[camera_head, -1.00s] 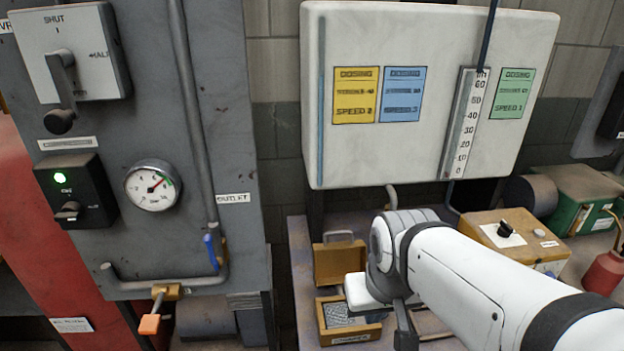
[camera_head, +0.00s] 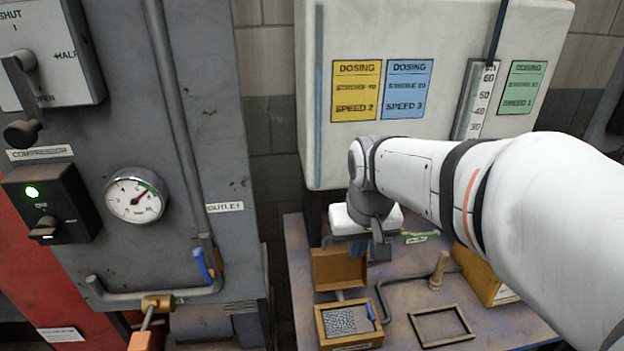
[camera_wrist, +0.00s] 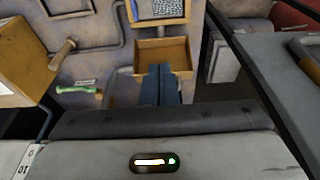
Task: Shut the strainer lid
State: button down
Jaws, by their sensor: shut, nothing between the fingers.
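The strainer is a small wooden-coloured box (camera_head: 322,330) with grey mesh (camera_head: 340,321) and a blue handle (camera_head: 371,311) inside, low in the head view. Its lid (camera_head: 338,270) stands open at the back edge of the box. In the wrist view the box (camera_wrist: 160,20) is at the top and the lid (camera_wrist: 176,53) just below it. My gripper (camera_wrist: 161,68) is shut and empty, its dark fingers overlapping the lid's near edge in that view. In the head view it is above and behind the lid; I cannot tell whether they touch.
A dosing tank (camera_head: 440,160) hangs above the bench. A pipe (camera_head: 381,295), a wooden-handled tool (camera_head: 438,270), a rectangular frame (camera_head: 441,326) and a yellow box (camera_head: 488,278) lie right of the strainer. The grey cabinet (camera_head: 195,110) stands to the left.

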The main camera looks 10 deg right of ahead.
jog(key=w+p, duration=0.2)
jog(key=w, duration=1.6)
notch_tip(320, 180, down, 9)
jog(key=s+p, duration=0.1)
jog(key=p, duration=0.1)
jog(key=shift+s+d+f+g, duration=0.2)
jog(key=shift+s+d+g, duration=0.1)
jog(key=shift+s+d, duration=0.1)
jog(key=shift+s, duration=0.1)
